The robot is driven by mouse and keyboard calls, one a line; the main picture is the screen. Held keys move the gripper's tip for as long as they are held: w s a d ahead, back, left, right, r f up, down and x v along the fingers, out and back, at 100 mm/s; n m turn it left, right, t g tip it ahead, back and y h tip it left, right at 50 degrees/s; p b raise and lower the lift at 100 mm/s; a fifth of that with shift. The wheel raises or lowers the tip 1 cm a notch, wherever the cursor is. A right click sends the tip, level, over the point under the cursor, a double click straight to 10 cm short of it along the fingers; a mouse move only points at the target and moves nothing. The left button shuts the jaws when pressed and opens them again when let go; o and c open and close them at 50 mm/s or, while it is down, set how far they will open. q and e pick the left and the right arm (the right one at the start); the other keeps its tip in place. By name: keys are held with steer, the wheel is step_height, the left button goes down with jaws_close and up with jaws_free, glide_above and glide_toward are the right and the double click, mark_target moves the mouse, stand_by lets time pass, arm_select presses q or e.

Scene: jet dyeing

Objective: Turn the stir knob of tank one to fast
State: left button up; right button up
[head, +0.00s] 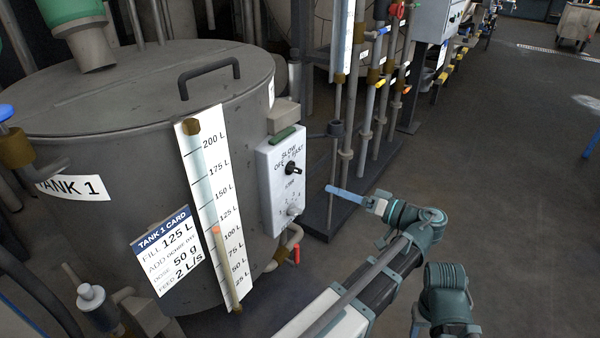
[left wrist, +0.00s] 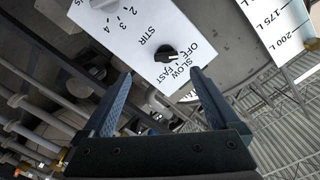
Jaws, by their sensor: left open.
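The stir knob (head: 292,169) is a small black knob on the white control panel (head: 270,195) at the right side of tank one (head: 120,130). It also shows in the left wrist view (left wrist: 167,53), with OFF, SLOW and FAST printed around it; I cannot tell its setting. My left gripper (head: 345,194) is right of the panel, pointing toward it, and apart from it. In the left wrist view it is open (left wrist: 160,76), with nothing between its fingers, and the knob appears just beyond the fingertips. My right gripper is not in view.
A second, lighter knob (head: 293,210) with numbers sits below on the panel. The level scale (head: 212,210) and tank card (head: 167,250) are on the tank's front. Vertical pipes with valves (head: 365,110) stand behind the panel. The floor (head: 500,180) at right is clear.

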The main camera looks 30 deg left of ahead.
mark_target(298, 171)
arm_select(q)
steer(key=shift+n+y, duration=0.3)
steer(key=a, duration=0.4)
steer(key=w+a, duration=0.1)
steer(key=a, duration=0.3)
steer(key=a+r, duration=0.1)
steer(key=a, duration=0.4)
steer(key=shift+w+a, duration=0.1)
steer(key=shift+w, duration=0.05)
steer(key=c, duration=1.4)
